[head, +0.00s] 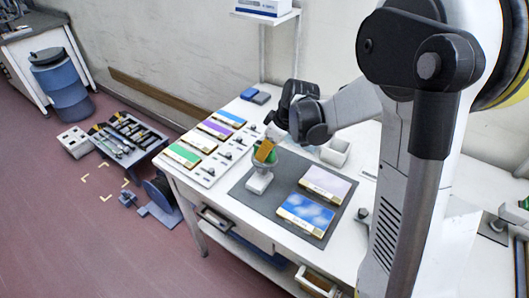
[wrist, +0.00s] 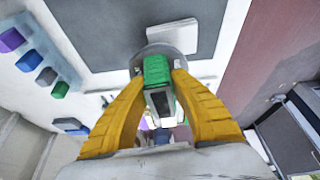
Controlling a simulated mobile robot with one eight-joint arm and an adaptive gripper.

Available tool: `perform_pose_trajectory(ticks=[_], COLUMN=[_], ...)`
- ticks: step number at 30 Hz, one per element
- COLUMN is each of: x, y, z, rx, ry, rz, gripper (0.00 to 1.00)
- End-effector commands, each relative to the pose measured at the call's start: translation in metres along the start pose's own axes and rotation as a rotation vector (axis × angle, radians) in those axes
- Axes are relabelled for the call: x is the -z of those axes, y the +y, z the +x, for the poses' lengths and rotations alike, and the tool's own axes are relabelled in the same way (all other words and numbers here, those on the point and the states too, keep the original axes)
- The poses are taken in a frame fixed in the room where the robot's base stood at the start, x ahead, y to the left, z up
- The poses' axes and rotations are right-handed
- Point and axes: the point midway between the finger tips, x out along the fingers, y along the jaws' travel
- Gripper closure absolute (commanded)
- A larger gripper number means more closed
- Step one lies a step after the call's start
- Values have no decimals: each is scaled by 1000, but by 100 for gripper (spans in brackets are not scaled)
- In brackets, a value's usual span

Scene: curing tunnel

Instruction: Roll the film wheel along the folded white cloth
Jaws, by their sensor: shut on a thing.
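My gripper (wrist: 160,85) has its yellow fingers closed on the green handle (wrist: 157,68) of the film wheel. A rounded grey part of the wheel (wrist: 150,52) shows just beyond the handle, partly hidden by it. In the head view the green handle (head: 268,153) is between the fingers of my gripper (head: 264,150), above the dark mat. The folded white cloth (head: 258,182) lies on the mat below; it also shows in the wrist view (wrist: 172,33), close beyond the wheel. I cannot tell whether the wheel touches the cloth.
The dark grey mat (head: 240,191) also holds a sky-patterned panel (head: 306,213) and a lilac panel (head: 325,184). A white rack (head: 209,171) with coloured panels and knobs stands left. A white open box (head: 336,151) stands behind the mat. The table's front edge is clear.

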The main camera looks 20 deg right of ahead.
Motion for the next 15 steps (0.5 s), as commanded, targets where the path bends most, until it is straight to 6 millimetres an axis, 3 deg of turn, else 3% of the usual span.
perform_pose_trajectory(ticks=[7, 15], x=[6, 7], y=[0, -4], z=[-14, -16], rx=[0, 0], ry=[1, 1], rz=[0, -1], gripper=[100, 100])
